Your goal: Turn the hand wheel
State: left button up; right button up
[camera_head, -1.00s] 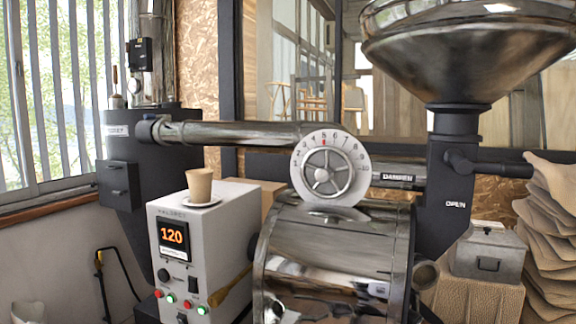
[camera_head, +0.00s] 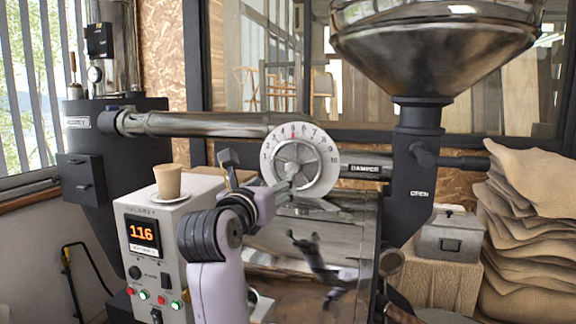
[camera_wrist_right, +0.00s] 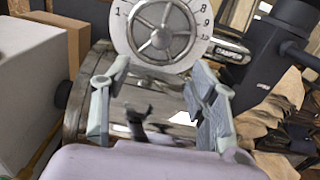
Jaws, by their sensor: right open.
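The hand wheel (camera_head: 318,158) is a metal spoked wheel set in a white numbered dial with a small red mark near its top, above the roaster drum. My right gripper (camera_head: 258,170) is open, in front of and to the lower left of the wheel in the head view, with one finger overlapping the wheel's lower spokes. In the right wrist view the gripper (camera_wrist_right: 160,66) has its two fingers spread with nothing between them, and the wheel (camera_wrist_right: 160,39) shows just beyond and above the tips. I cannot tell whether a finger touches the wheel. My left gripper is out of view.
A control box (camera_head: 127,271) with a cup (camera_head: 167,180) on it stands left of my arm. A damper pipe (camera_head: 364,169) runs right of the wheel to the hopper (camera_head: 436,45). The shiny drum (camera_head: 345,235) lies below. Sacks (camera_head: 526,232) are stacked at the right.

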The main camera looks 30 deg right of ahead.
aim_at(291, 169)
jog(key=p+x, duration=0.6)
jog(key=x, duration=1)
jog(key=shift+s+d+r, duration=0.1)
jog(key=shift+s+d, duration=0.05)
jog(key=shift+w+d, duration=0.4)
jog(key=shift+c, duration=0.4)
grip_shut()
